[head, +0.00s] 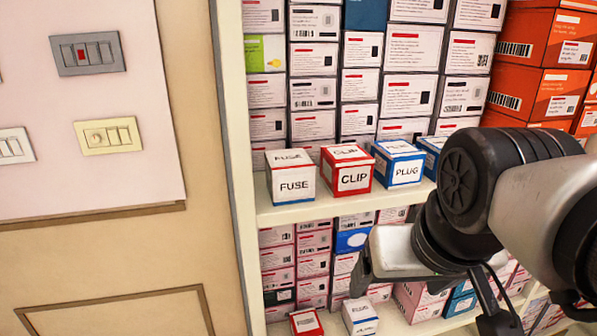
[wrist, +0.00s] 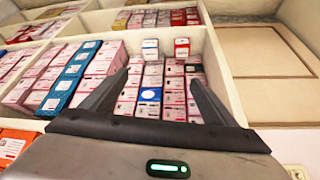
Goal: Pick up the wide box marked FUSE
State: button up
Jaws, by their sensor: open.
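A white box marked FUSE (head: 291,178) stands on the middle shelf at its left end, left of a red box marked CLIP (head: 347,171). A white box with blue edges (head: 360,316) stands on the lower shelf; its lettering is too small to read surely. It seems to show in the wrist view too (wrist: 150,49). My gripper (head: 425,298) is open and empty, in front of the lower shelf and below and right of the FUSE box. Its two spread fingers show in the wrist view (wrist: 156,82), pointing into the shelf.
A blue PLUG box (head: 399,163) stands right of CLIP. A red box (head: 306,322) stands on the lower shelf. Stacked cartons fill the shelves behind. The middle shelf's front edge (head: 320,208) and left side panel (head: 235,150) bound the space. Orange cartons (head: 540,60) are at right.

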aim_at(290, 160)
jog(key=w+a+r+n+g+y+b, duration=0.1)
jog(key=w+a+r+b, duration=0.2)
jog(key=a+r, duration=0.3)
jog(key=w+a+r+n+b, duration=0.2)
jog(key=w+a+r+b, duration=0.15)
jog(key=a+r, duration=0.25)
jog(key=w+a, duration=0.1)
jog(key=w, duration=0.2)
jog(key=w+a+p, duration=0.1)
jog(key=w, duration=0.2)
jog(key=w+p, duration=0.1)
jog(key=w, duration=0.3)
jog(key=shift+a+r, duration=0.3)
jog(key=shift+a, duration=0.1)
jog(key=shift+w+a, duration=0.1)
jog(key=shift+w, duration=0.35)
jog(key=x, duration=0.5)
jog(key=shift+w+a+b, duration=0.1)
jog(key=shift+w+b, duration=0.15)
jog(key=shift+b, duration=0.1)
jog(key=c, duration=1.1)
jog(key=shift+c, duration=0.3)
